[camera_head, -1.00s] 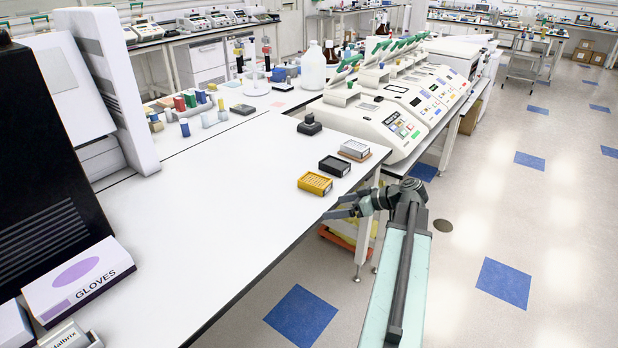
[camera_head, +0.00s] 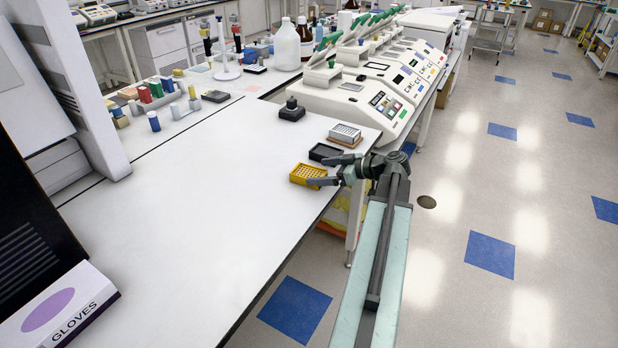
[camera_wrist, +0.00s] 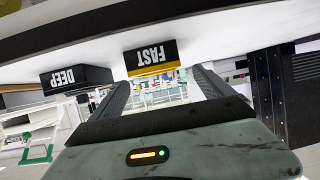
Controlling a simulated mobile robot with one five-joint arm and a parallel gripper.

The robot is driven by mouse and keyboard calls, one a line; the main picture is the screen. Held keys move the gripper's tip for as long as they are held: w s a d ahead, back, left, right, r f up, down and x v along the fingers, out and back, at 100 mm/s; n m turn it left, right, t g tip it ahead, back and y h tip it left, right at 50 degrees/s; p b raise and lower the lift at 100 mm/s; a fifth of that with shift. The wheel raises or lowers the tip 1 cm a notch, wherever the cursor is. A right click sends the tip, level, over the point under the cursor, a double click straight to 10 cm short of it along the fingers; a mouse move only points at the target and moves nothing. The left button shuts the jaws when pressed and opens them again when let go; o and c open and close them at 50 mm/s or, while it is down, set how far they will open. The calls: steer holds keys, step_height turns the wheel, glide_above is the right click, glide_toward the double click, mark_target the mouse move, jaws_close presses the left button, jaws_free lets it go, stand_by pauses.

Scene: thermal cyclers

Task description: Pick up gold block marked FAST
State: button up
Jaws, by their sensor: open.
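The gold block (camera_head: 307,175) sits on the white bench near its right edge. In the wrist view its dark face (camera_wrist: 151,54), marked FAST, appears upside down with a gold strip. My gripper (camera_head: 324,182) is at the bench edge beside the gold block, one finger overlapping it in the head view. In the wrist view its two dark fingers (camera_wrist: 162,88) are apart, with the block showing between and past their tips. The jaws are open and empty; whether a finger touches the block I cannot tell.
A black block (camera_head: 325,153) is close behind the gold one; a grey-topped block (camera_head: 345,133) stands beyond. A block marked DEEP (camera_wrist: 76,79) shows left in the wrist view. Thermal cyclers (camera_head: 365,99) line the back right. The bench's middle is clear.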

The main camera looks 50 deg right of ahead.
mark_target(307, 172)
steer(key=b+x, duration=0.1)
steer(key=x, duration=0.1)
steer(key=b+x, duration=0.1)
steer(key=x, duration=0.1)
steer(key=shift+w+f, duration=0.35)
steer(key=shift+f, duration=0.05)
steer(key=shift+w, duration=0.35)
jaws_close()
